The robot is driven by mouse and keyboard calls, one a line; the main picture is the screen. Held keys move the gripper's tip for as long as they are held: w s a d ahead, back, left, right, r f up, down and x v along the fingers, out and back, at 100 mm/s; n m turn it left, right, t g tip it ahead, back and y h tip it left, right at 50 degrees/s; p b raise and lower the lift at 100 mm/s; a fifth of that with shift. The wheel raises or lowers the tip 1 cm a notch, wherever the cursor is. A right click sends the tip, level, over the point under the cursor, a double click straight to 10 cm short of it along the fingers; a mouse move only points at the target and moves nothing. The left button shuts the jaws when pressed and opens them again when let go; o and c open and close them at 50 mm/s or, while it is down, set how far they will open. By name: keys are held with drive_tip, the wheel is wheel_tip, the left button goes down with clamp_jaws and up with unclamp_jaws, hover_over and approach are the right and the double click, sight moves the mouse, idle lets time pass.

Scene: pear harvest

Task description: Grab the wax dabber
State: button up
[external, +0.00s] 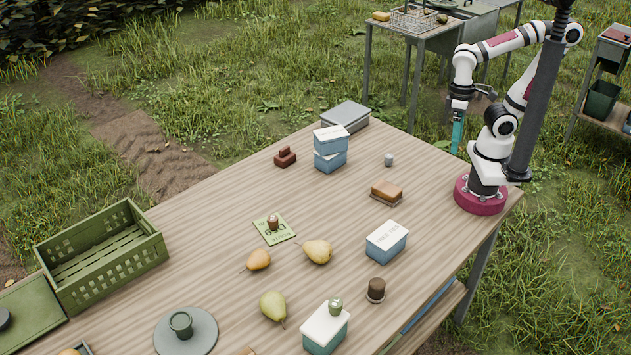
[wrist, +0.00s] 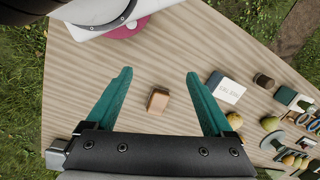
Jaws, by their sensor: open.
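I cannot tell for sure which thing is the wax dabber. A dark brown cylinder (external: 376,288) on a small round base stands upright near the table's front right edge; it also shows in the wrist view (wrist: 263,80). Another candidate is a small brown piece (external: 272,222) on a green card. My gripper (external: 456,150) hangs above the table's right end, apart from everything. In the wrist view my gripper (wrist: 158,74) is open and empty, its teal fingers spread wide. A tan-brown block (wrist: 158,101) lies on the table below, between the fingers in the picture.
A white-lidded blue box (external: 386,242) lies between the block and the cylinder. Stacked blue boxes (external: 330,160), a dark red stamp-like block (external: 285,158) and a small grey cup (external: 389,159) stand farther back. Pears (external: 317,251) and a green crate (external: 108,275) are to the left.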

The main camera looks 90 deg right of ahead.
drive_tip(key=w+a+n+h, duration=0.5)
drive_tip(key=w+n+h, duration=0.1)
drive_tip(key=w+n, duration=0.65)
drive_tip(key=n+t+h, duration=0.1)
drive_tip(key=n+t, duration=1.3)
drive_tip(key=n, duration=1)
approach(377, 289)
drive_tip(key=w+d+f, duration=0.1)
drive_tip(key=w, duration=0.1)
drive_tip(key=w+d+f, duration=0.1)
drive_tip(key=w+d, duration=0.1)
drive_tip(key=shift+d+f, duration=0.15)
drive_tip(key=shift+d, duration=0.15)
drive_tip(key=x, duration=0.2)
drive_tip(key=f+x, duration=0.1)
drive_tip(key=x, duration=0.2)
drive_tip(key=shift+w+f, duration=0.1)
drive_tip(key=shift+w, duration=0.05)
clamp_jaws()
